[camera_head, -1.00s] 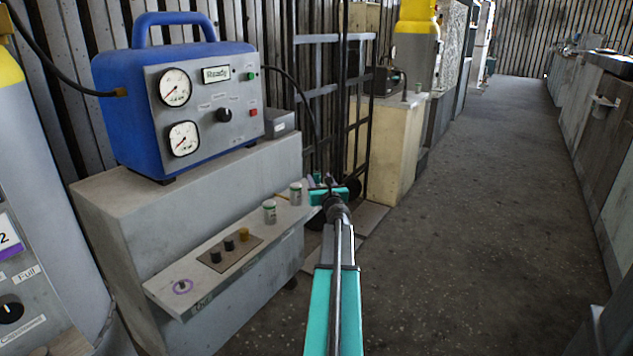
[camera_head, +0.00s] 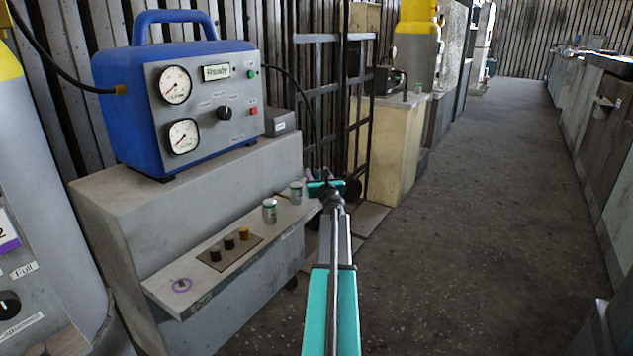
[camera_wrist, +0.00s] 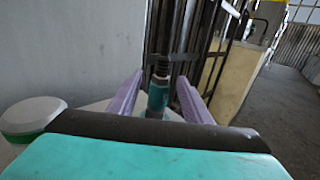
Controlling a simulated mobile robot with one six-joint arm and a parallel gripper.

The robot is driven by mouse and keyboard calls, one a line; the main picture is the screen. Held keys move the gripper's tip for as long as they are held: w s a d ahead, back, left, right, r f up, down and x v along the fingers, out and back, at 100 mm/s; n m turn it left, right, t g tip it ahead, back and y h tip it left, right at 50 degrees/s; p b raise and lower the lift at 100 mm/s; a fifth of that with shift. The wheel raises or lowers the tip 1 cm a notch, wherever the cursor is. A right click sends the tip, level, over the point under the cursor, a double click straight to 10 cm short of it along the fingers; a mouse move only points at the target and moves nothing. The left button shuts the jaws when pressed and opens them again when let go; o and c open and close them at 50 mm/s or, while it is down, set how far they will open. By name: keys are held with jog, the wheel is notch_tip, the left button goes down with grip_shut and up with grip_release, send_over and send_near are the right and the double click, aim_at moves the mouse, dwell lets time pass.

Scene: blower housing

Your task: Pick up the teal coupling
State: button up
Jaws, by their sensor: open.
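The teal coupling (camera_wrist: 158,95), a small upright cylinder with a dark upper part, stands near the end of the low ledge in the wrist view. My gripper (camera_wrist: 160,79) is open, with its two pale purple fingers on either side of the coupling in the picture. I cannot tell whether the coupling is fully between the fingertips or a little beyond them. Its lower end is partly hidden by my gripper's body. In the head view my gripper (camera_head: 326,186) is at the far end of the ledge, and I cannot make out the coupling there.
Two pale cans (camera_head: 269,211) (camera_head: 295,192) stand on the ledge (camera_head: 190,297); one shows close at left in the wrist view (camera_wrist: 32,117). A plate with three knobs (camera_head: 229,247) lies nearer. A blue gauge unit (camera_head: 130,100) sits above. The aisle at right is clear.

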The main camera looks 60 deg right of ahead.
aim_at(318, 166)
jog(key=shift+w+d, duration=0.2)
dwell(0.5)
grip_shut()
jog(key=shift+r, duration=0.1)
jog(key=shift+r+p, duration=1.05)
jog(key=shift+r, duration=0.4)
jog(key=w+a+r+p+v, duration=0.1)
jog(key=r+p+v, duration=0.1)
jog(key=v, duration=1.4)
jog(key=shift+w+p, duration=0.15)
jog(key=shift+p, duration=0.3)
jog(key=shift+a, duration=0.1)
jog(key=shift+r, duration=0.15)
